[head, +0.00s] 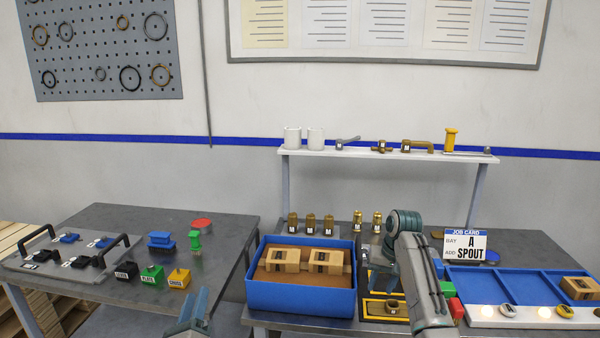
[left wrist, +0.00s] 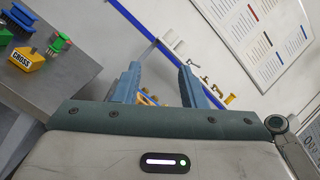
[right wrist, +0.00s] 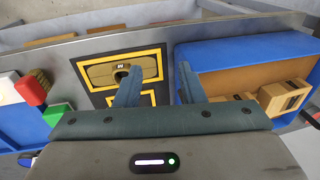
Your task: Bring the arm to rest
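My left gripper (head: 194,306) shows at the bottom edge of the head view, in front of the gap between the two tables. In the left wrist view its blue fingers (left wrist: 159,68) stand apart with nothing between them. My right arm reaches over the right table in the head view, and its fingers are mostly hidden there. In the right wrist view the right gripper (right wrist: 160,68) is open and empty. It is above the area between a yellow-and-black framed mat (right wrist: 160,57) with a brass fitting (right wrist: 122,72) and a blue bin (right wrist: 245,50) of cardboard-coloured blocks.
The blue bin (head: 300,299), job card (head: 465,245) and blue compartment tray (head: 520,283) stand around my right arm. A shelf (head: 390,154) with cups and brass parts is behind. The left table (head: 215,235) holds a handled fixture tray (head: 85,277) and coloured blocks.

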